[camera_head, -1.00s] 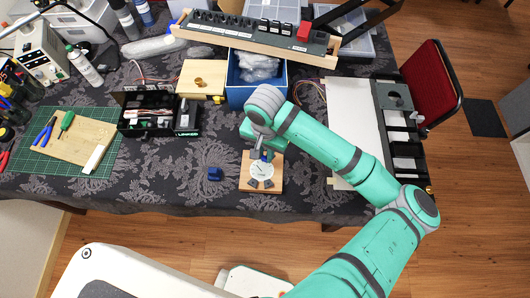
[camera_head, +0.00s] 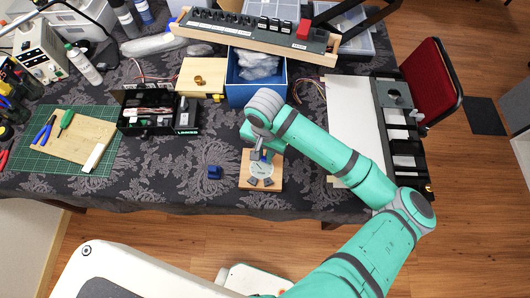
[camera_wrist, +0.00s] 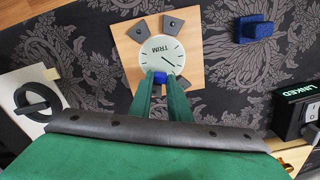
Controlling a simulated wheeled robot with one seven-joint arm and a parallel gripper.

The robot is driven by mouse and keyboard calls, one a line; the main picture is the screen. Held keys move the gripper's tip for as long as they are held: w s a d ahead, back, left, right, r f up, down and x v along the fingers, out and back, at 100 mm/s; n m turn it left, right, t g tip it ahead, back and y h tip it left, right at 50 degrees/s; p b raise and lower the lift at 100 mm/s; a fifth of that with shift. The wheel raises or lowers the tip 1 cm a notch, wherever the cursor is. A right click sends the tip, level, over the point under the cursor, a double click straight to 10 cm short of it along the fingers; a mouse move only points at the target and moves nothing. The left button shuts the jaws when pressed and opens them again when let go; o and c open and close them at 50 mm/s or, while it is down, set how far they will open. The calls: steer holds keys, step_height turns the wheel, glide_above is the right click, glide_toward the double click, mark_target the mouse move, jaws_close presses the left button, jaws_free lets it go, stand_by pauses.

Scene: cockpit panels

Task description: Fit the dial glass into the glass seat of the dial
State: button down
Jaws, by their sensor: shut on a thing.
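The dial (camera_head: 261,172) has a round white face marked TRIM with a dark needle. It lies on a light wooden board (camera_head: 245,184) with dark angled blocks around it; the dial also shows in the wrist view (camera_wrist: 159,52). My gripper (camera_wrist: 161,80) is shut on a small blue piece (camera_wrist: 160,77) at the near edge of the dial face. I take this piece to be the grip of the dial glass; a clear pane cannot be made out against the white face. My gripper (camera_head: 262,156) is over the dial's far side in the head view. The contact and the glass seat are not clear.
A blue block (camera_head: 214,172) stands on the dark patterned cloth left of the board. Behind are a blue bin (camera_head: 235,97), a black box of parts (camera_head: 148,121) and a wooden block (camera_head: 203,68). A white panel (camera_head: 356,130) lies to the right.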

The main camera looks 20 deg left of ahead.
mark_target(265, 157)
steer(key=shift+f, duration=0.2)
steer(key=c, duration=1.6)
jaws_free()
steer(key=shift+f, duration=0.1)
step_height(265, 157, up, 11)
steer(key=shift+f, duration=0.1)
steer(key=shift+w+d, duration=0.1)
steer(key=shift+w, duration=0.05)
